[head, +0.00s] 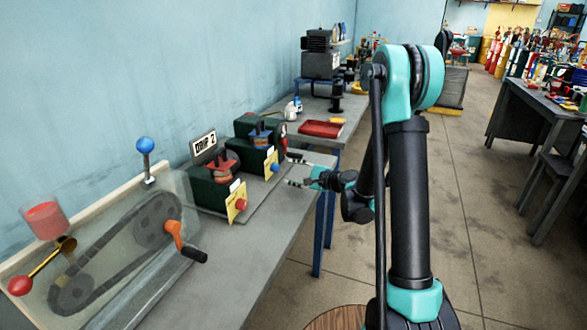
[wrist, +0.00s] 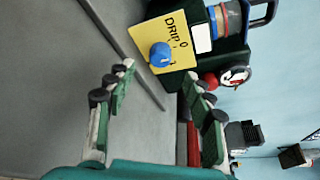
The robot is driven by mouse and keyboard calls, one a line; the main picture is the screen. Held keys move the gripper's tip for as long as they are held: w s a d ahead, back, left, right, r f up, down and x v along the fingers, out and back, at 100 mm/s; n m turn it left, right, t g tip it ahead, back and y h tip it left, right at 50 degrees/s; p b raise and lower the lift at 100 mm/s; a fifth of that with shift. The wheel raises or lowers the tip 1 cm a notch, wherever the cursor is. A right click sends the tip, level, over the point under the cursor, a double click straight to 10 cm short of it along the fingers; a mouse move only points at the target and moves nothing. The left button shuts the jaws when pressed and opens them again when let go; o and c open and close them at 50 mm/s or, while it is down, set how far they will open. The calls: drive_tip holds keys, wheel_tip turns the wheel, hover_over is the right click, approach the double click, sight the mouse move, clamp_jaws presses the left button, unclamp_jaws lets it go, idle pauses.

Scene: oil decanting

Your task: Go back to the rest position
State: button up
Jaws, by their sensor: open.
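My gripper (head: 293,169) is open in the head view, its fingers pointing left toward the dark green drip boxes on the bench. In the wrist view my gripper (wrist: 158,100) has its two fingers spread wide, with nothing between them. Ahead of the fingers is a yellow plate marked "DRIP 0" with a blue knob (wrist: 160,54); the gripper is apart from it. In the head view that blue knob (head: 275,168) sits on the front of the farther green box (head: 249,129).
A nearer green box with a red knob (head: 241,204) carries a "DRIP 2" sign (head: 204,144). A chain drive with an orange crank (head: 174,236) stands at front left. A red tray (head: 321,128) lies behind. Open floor (head: 480,190) lies to the right.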

drive_tip(key=s+d+f+n+g+h, duration=0.2)
drive_tip(key=s+d+n+h, duration=0.2)
drive_tip(key=s+d, duration=0.3)
drive_tip(key=s+d+f+n+g+h, duration=0.1)
drive_tip(key=s+d+n+h, duration=0.3)
drive_tip(key=s+d, duration=0.4)
drive_tip(key=s+d+f+n+g+h, duration=0.2)
drive_tip(key=s+d+n, duration=0.4)
drive_tip(key=s, duration=1.1)
drive_tip(key=shift+s+d+f+g+h, duration=0.3)
drive_tip(key=shift+d+f+h, duration=0.15)
drive_tip(key=shift+d+h, duration=0.55)
drive_tip(key=shift+a, duration=0.1)
